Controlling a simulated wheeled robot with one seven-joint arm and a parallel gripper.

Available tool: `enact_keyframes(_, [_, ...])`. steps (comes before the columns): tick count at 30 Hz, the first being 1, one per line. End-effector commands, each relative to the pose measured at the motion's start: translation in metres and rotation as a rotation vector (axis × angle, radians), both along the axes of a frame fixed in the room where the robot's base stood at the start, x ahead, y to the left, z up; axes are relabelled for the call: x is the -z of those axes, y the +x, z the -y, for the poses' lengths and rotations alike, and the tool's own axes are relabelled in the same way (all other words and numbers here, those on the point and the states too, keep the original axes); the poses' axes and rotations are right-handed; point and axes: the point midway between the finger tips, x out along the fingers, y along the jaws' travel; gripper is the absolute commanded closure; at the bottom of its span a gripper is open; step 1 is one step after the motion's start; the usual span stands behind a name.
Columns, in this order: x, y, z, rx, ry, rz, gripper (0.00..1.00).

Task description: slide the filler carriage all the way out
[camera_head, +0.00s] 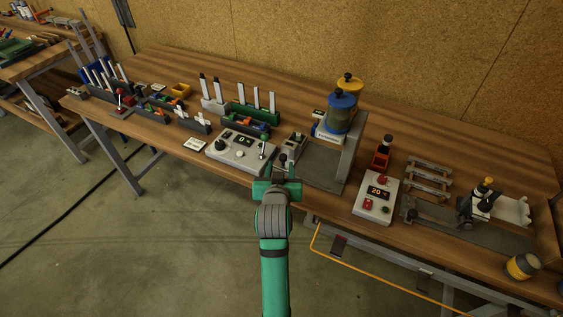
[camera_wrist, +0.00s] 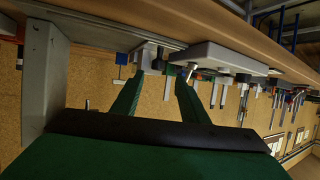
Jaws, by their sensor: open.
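The filler (camera_head: 340,120), with blue and yellow-topped hoppers, stands on a dark grey base plate at the middle of the bench. A small grey block, apparently the filler carriage (camera_head: 294,146), sits at the left of this plate, with a dark knob (camera_head: 283,158) at its front. My green gripper (camera_head: 278,182) is open at the bench's front edge, just in front of the knob. In the upside-down wrist view my open fingers (camera_wrist: 157,92) point towards a grey block (camera_wrist: 148,56). I cannot tell whether the knob lies between the fingers; no contact is clear.
A white control box (camera_head: 241,150) with a green-knobbed lever (camera_head: 264,148) stands close to the left of the carriage. Another control box (camera_head: 377,197) with a red button stands to the right. Racks and bins fill the bench's left. The floor in front is clear.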

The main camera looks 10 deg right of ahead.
Motion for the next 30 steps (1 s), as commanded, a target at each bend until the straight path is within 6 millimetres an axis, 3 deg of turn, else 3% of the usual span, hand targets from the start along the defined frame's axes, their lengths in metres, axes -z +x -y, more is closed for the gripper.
enact_keyframes(3, [-0.007, -0.017, -0.003, 0.0, 0.0, 0.001, 0.6])
enact_keyframes(9, [-0.013, -0.033, -0.005, 0.0, 0.0, 0.0, 0.6])
enact_keyframes(26, [-0.014, -0.035, -0.006, -0.001, 0.0, 0.0, 0.6])
enact_keyframes(30, [-0.005, -0.041, -0.007, -0.006, -0.003, 0.0, 0.6])
